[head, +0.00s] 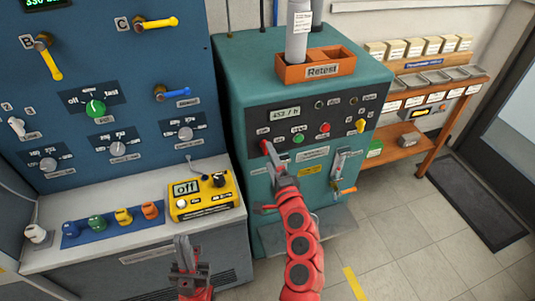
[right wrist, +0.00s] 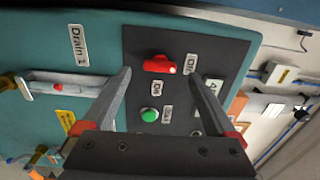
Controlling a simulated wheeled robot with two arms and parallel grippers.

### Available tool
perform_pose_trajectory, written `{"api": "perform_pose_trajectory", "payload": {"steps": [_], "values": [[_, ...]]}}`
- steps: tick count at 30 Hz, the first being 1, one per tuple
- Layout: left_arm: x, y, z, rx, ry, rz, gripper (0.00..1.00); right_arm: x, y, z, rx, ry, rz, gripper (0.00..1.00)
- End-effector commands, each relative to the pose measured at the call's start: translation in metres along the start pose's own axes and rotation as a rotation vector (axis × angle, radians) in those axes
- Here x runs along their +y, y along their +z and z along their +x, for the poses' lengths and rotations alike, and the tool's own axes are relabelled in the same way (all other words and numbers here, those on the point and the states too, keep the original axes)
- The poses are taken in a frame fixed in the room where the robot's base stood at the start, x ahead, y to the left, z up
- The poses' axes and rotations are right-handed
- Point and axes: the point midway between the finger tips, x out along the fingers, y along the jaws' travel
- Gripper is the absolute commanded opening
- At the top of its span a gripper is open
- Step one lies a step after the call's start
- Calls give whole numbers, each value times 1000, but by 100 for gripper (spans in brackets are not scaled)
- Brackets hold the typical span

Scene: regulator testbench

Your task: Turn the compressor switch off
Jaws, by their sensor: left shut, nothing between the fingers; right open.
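A red switch (right wrist: 160,64) with an elongated handle sits on the dark panel (head: 312,117) of the teal machine, with small On and Off labels close by in the right wrist view. In the head view the red switch (head: 265,147) is at the panel's left end. My right gripper (head: 273,158) is open right in front of it. In the right wrist view the right gripper's fingers (right wrist: 160,76) stand either side of the switch; contact cannot be told. My left gripper (head: 183,246) is shut and empty, below the grey bench's front edge.
A green button (right wrist: 150,115) is beside the red switch. An orange tray marked Retest (head: 322,71) sits on the teal machine (head: 232,70). A yellow box reading off (head: 203,196) is on the left bench.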

Motion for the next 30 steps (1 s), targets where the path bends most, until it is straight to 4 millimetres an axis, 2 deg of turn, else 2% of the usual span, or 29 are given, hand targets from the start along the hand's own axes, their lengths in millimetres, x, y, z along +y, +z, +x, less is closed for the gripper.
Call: {"api": "perform_pose_trajectory", "payload": {"steps": [3,15,17,21,30], "values": [[0,1,-6,0,0,0,0,3,-1,-26,4,2,0,92],[1,2,-14,0,0,0,0,2,0,-110,-1,4,-2,92],[0,1,-6,0,0,0,0,0,0,-118,-1,8,-3,92],[0,0,-3,0,0,0,0,0,0,-130,1,4,-1,92],[0,0,-3,0,0,0,0,1,0,-134,1,1,-1,92]]}}
